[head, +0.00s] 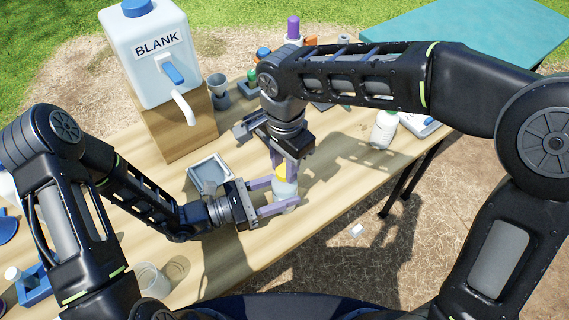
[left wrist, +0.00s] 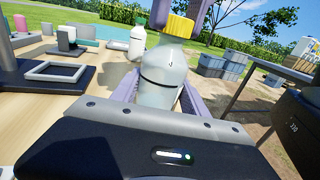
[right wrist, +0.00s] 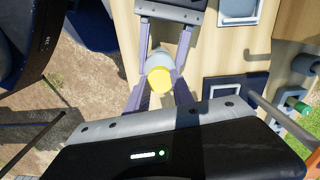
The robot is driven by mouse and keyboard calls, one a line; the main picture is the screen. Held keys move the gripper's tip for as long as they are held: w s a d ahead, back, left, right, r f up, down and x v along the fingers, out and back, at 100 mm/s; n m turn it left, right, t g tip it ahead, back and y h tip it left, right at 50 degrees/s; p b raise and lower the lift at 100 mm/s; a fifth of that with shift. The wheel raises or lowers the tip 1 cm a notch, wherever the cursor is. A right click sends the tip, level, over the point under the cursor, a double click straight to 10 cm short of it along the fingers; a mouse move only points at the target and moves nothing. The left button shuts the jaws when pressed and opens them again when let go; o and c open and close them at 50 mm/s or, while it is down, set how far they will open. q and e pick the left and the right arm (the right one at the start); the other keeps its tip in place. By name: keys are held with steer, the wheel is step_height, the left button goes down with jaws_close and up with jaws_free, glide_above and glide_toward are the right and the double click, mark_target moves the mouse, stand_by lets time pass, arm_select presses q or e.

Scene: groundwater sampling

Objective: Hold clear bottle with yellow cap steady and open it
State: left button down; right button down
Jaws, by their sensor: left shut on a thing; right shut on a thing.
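The clear bottle (head: 284,190) with a yellow cap (head: 281,171) stands upright near the front edge of the wooden table. My left gripper (head: 272,196) is shut on the bottle's body from the left; the left wrist view shows the bottle (left wrist: 163,75) between its fingers. My right gripper (head: 284,163) comes from above and is shut on the yellow cap, which also shows between its fingers in the right wrist view (right wrist: 159,79). The cap still sits on the bottle's neck.
A white tank labelled BLANK (head: 150,60) stands on a wooden block (head: 188,130) at the back left. A grey square tray (head: 209,172) lies behind my left gripper. A teal table (head: 450,35) is behind.

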steer(key=n, duration=2.4)
steer(key=shift+n, duration=0.4)
steer(key=n, duration=0.9)
steer(key=shift+r+n, duration=0.1)
steer(key=shift+n, duration=0.3)
steer(key=shift+r, duration=0.1)
steer(key=shift+r, duration=1)
